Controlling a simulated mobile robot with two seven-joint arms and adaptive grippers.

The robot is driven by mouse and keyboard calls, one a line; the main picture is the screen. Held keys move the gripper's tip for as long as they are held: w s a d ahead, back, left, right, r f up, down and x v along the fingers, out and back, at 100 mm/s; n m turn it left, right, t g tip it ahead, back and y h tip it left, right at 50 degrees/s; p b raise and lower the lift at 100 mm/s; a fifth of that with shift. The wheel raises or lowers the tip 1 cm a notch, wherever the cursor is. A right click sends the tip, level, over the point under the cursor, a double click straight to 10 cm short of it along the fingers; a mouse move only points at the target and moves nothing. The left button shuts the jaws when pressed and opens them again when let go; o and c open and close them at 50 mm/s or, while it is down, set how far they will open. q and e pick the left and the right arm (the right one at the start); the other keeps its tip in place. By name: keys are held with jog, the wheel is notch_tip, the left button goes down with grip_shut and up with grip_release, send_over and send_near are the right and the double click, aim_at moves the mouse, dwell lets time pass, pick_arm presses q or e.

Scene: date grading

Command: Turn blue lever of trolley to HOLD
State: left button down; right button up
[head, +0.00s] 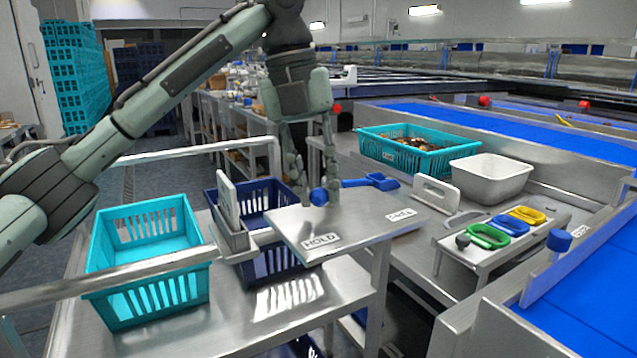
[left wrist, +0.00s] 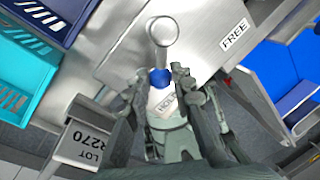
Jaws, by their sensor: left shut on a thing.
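The HOLD label (head: 321,241) is at the plate's front left, and the FREE label (head: 401,214) is toward the right. My left gripper (head: 313,188) points down with its fingers around the knob and is shut on it. My right gripper is not in view.
A turquoise basket (head: 150,300) and dark blue baskets (head: 262,193) stand left of the plate. A grey holder (head: 231,240) stands close by. To the right are a white tub (head: 490,178), a turquoise crate of dates (head: 455,160) and a stand with coloured scoops (head: 490,235).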

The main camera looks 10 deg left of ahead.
pick_arm(q)
jog(key=c, duration=1.3)
grip_release()
notch_tip(320, 180, up, 12)
jog(key=a, duration=0.2)
jog(key=shift+a, duration=0.2)
jog(key=shift+f, duration=0.15)
